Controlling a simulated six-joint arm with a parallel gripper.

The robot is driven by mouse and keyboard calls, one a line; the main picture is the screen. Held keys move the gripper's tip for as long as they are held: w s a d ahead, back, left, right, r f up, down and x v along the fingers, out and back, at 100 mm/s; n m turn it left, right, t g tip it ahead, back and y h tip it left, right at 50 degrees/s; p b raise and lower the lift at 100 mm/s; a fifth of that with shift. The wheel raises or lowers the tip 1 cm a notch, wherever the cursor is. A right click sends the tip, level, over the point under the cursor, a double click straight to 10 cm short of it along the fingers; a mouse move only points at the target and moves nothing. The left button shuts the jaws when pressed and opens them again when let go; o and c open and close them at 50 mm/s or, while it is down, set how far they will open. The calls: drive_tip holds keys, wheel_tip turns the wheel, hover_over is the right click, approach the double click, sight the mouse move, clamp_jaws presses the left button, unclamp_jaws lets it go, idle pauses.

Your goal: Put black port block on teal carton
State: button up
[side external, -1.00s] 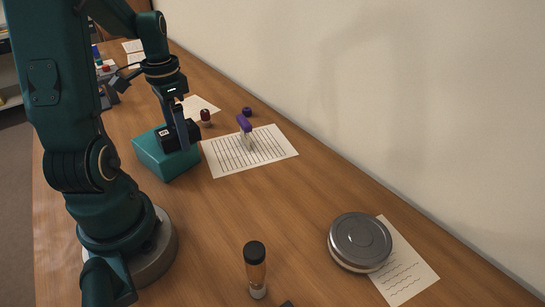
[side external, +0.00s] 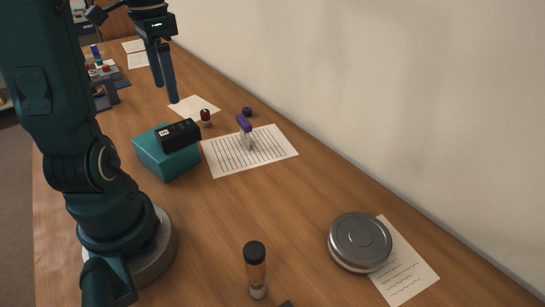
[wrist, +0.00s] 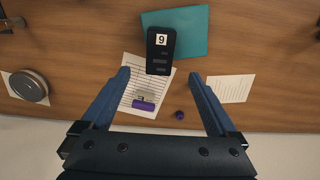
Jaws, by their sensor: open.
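The black port block (side external: 178,134) rests on top of the teal carton (side external: 163,160) in the side view, lying across its upper right part and tilted a little relative to its edges. In the wrist view the port block (wrist: 160,52), with a white label reading 9 or 6, overlaps the front edge of the teal carton (wrist: 193,30). My gripper (side external: 166,94) is open and empty, raised above and behind the carton. Its two fingers are spread wide in the wrist view (wrist: 162,76), apart from the block.
A lined sheet (side external: 265,156) with a purple-topped item (side external: 244,124) lies right of the carton. A round tin (side external: 360,240) and an amber bottle (side external: 255,268) stand in front. Bare table lies between.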

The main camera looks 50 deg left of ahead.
drive_tip(key=d+f+t, duration=0.2)
drive_tip(key=d+t, duration=0.3)
drive_tip(key=d, duration=1.6)
drive_tip(key=shift+s+t, duration=0.3)
drive_tip(key=shift+s, duration=0.05)
